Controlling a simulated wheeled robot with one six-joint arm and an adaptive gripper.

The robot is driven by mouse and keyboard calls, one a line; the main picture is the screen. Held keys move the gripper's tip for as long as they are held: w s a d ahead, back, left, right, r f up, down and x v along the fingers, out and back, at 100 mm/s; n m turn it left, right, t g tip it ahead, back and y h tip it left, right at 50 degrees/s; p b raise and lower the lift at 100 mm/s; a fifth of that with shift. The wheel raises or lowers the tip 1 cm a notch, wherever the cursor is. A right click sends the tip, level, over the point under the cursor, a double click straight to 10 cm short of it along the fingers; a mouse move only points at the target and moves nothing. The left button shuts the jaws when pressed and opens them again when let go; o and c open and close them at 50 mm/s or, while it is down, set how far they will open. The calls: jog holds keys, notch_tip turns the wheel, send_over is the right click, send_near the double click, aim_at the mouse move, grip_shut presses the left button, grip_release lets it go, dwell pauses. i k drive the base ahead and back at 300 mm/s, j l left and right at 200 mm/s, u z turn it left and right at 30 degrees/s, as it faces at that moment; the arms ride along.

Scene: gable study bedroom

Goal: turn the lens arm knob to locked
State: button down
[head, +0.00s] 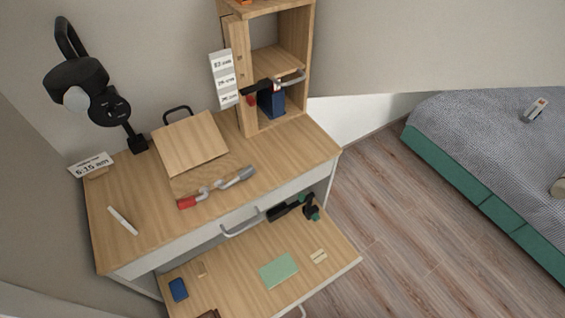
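A black lamp-like fixture (78,72) stands at the back left of the desk, with a looped upper part and a pale round piece (75,99) below its head. A dark round disc (110,108) with small light marks sits on its arm. It may carry the knob, but the knob's setting is too small to read. The arm runs down to a black base (137,144) at the desk's back edge. My gripper is not in view, and nothing is seen touching the fixture.
The wooden desk (120,190) holds a tilted board (190,143), a red-and-grey tool (215,187), a white stick (123,220) and a time card (91,165). A pulled-out lower drawer (325,270) juts forward. Open floor (385,215) lies right, before the bed (480,140).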

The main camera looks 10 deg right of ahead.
aim_at(315, 217)
jog(key=k+l+u, duration=0.2)
jog(key=k, duration=0.2)
jog(key=k+l+u, duration=0.2)
jog(key=k, duration=0.25)
jog(key=k+l+u, duration=0.2)
jog(key=k, duration=0.25)
jog(key=i+l+z, duration=0.1)
jog(key=i+l, duration=0.15)
jog(key=i, duration=0.35)
jog(key=i+l+z, duration=0.15)
jog(key=i, duration=0.45)
jog(key=i+l+z, duration=0.1)
jog(key=i, duration=0.5)
jog(key=l, duration=0.1)
